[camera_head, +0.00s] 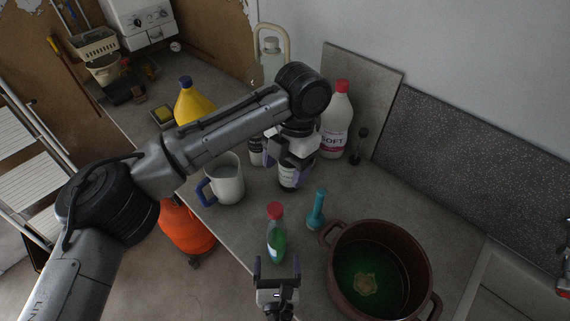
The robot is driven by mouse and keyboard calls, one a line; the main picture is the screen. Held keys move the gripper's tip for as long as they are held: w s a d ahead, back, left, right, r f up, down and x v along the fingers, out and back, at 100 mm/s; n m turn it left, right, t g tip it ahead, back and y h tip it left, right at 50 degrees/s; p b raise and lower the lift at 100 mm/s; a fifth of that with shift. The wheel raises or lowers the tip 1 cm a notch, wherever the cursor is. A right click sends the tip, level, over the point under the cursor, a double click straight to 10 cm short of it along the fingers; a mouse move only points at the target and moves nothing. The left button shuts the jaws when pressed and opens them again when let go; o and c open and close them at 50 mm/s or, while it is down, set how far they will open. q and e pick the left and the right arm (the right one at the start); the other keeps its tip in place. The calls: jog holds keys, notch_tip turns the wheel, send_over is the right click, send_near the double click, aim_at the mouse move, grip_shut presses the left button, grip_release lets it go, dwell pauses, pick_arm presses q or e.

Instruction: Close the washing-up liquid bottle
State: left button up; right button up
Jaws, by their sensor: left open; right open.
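The washing-up liquid bottle (277,247), a small clear bottle with green liquid, stands on the grey worktop near its front edge. A red cap (275,210) sits at its top; I cannot tell whether it is fully shut. My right gripper (277,266) is open at the bottom of the view, its two prongs pointing up the picture, just below the bottle in the picture and apparently empty. My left gripper (287,170) is open above the bottle, pointing down near a dark labelled container (288,181), partly hidden by the gripper.
A brown pot (335,265) with green liquid stands to the right. A teal upright object (317,208) stands between pot and bottle. A mug (228,180), a yellow bottle (194,101) and a white red-capped bottle (336,120) stand farther back. A strip of worktop left of the bottle is free.

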jog(key=shift+s+a, duration=0.1)
jog(key=shift+s, duration=2.75)
